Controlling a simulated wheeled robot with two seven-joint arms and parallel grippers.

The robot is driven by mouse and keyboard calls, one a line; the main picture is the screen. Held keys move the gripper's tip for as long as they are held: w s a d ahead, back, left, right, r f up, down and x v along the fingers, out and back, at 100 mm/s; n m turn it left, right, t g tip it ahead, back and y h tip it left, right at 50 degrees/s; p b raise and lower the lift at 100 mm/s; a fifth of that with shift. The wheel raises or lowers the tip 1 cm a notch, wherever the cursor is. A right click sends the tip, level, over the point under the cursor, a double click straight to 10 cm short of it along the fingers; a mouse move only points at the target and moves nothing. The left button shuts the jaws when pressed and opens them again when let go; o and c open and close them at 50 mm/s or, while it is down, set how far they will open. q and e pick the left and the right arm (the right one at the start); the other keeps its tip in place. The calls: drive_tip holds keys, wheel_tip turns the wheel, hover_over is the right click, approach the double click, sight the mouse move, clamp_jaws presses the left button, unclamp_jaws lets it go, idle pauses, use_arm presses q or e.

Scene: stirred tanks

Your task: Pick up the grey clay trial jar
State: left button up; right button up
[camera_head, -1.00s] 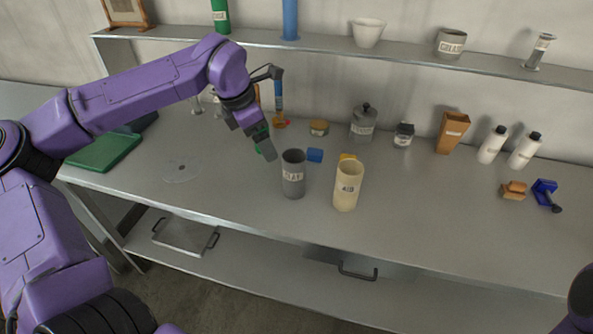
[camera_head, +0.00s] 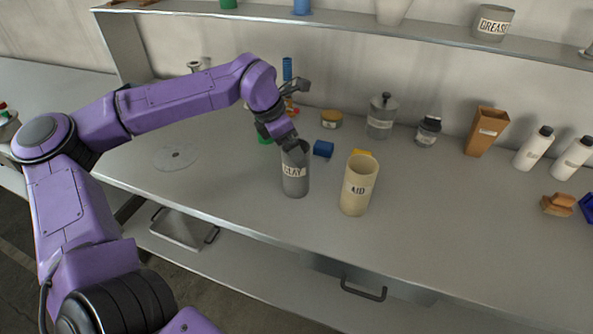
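The grey clay trial jar (camera_head: 295,180) stands upright on the bench near its front edge, with a pale label reading CLAY. My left gripper (camera_head: 293,146) is at the top of the jar, its fingers pointing down at the rim and covering part of it. I cannot tell whether the fingers touch the jar, or whether they are open or closed on it. My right gripper is out of view.
A cream jar labelled AID (camera_head: 358,188) stands close to the right. A blue block (camera_head: 323,149) lies behind the clay jar. A lidded grey canister (camera_head: 381,118) and a brown hopper (camera_head: 486,132) stand farther back. The bench's right front is clear.

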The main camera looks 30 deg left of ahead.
use_arm(q)
drive_tip(key=x, duration=0.4)
drive_tip(key=shift+w+d+f+p, duration=0.1)
drive_tip(key=shift+w+d+p, duration=0.15)
drive_tip(key=shift+p, duration=0.1)
drive_tip(key=shift+s, duration=0.1)
drive_tip(key=shift+c, duration=0.9)
drive_tip(key=c, duration=1.2)
